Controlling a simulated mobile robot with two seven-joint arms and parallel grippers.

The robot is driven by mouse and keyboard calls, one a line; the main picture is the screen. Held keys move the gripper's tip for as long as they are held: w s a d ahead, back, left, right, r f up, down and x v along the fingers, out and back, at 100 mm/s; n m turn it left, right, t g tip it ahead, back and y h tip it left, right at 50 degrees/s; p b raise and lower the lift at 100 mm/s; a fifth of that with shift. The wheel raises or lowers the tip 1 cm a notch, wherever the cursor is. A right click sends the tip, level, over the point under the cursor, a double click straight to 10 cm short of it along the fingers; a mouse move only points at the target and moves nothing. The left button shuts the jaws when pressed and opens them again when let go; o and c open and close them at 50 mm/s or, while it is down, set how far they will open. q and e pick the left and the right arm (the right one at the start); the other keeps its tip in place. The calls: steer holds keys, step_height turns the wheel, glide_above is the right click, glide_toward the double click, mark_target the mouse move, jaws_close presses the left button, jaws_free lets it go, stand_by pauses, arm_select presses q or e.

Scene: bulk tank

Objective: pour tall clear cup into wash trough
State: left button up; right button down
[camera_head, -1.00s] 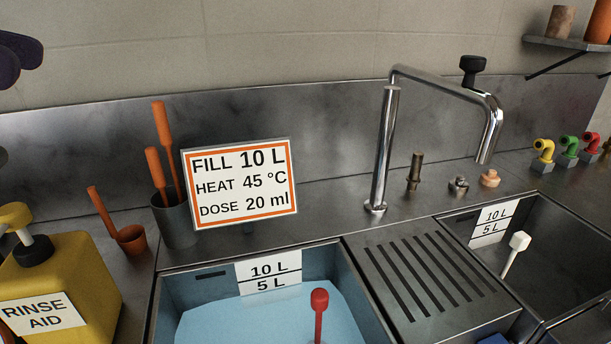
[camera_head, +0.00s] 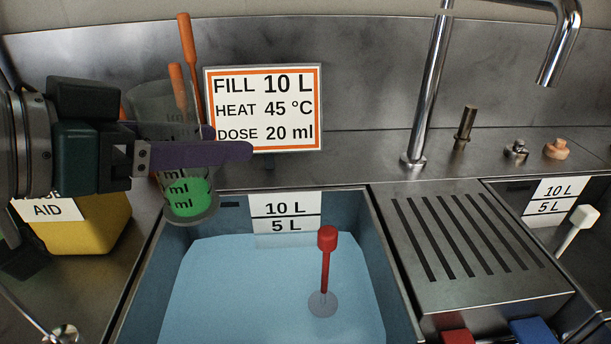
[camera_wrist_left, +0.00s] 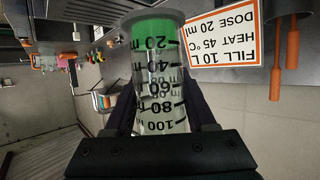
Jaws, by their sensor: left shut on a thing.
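The tall clear cup (camera_head: 188,205) is a graduated cylinder with black ml marks and green liquid at its bottom. My left gripper (camera_head: 228,147) is shut around it and holds it roughly upright at the left rim of the wash trough. In the left wrist view the cup (camera_wrist_left: 156,70) stands between the fingers, with the green liquid near the 20 mark. The wash trough (camera_head: 148,270) holds pale blue water, its level just under the 5 L mark. A red-topped probe (camera_head: 326,262) stands in the water. My right gripper is not in view.
A sign (camera_head: 263,108) reading fill 10 L, heat 45 °C, dose 20 ml stands behind the trough. A yellow rinse aid bottle (camera_head: 95,225) is partly behind my left arm. A slotted drainboard (camera_head: 470,245) and tall faucet (camera_head: 432,90) are to the right.

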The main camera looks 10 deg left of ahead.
arm_select(q)
steer(key=s+d+f+b, duration=0.2)
steer(key=d+f+b, duration=0.4)
steer(key=d+f, duration=0.4)
step_height(320, 180, down, 5)
steer(key=shift+b, duration=0.3)
steer(key=shift+r+h, duration=0.15)
steer(key=shift+h, duration=0.15)
steer(key=shift+w+a+f+n+g+h+b, duration=0.25)
steer(key=shift+w+f+n+g+h+b, duration=0.2)
steer(key=shift+n+g+b, duration=0.6)
steer(key=shift+w+a+f+n+g+h+b, duration=0.35)
steer(key=shift+f+n+g+h+b, duration=0.2)
steer(key=shift+g+b, duration=0.95)
steer(key=shift+w+a+f+n+g+h+b, duration=0.2)
steer(key=shift+w+f+n+g+h+b, duration=0.5)
steer(key=shift+b, duration=1)
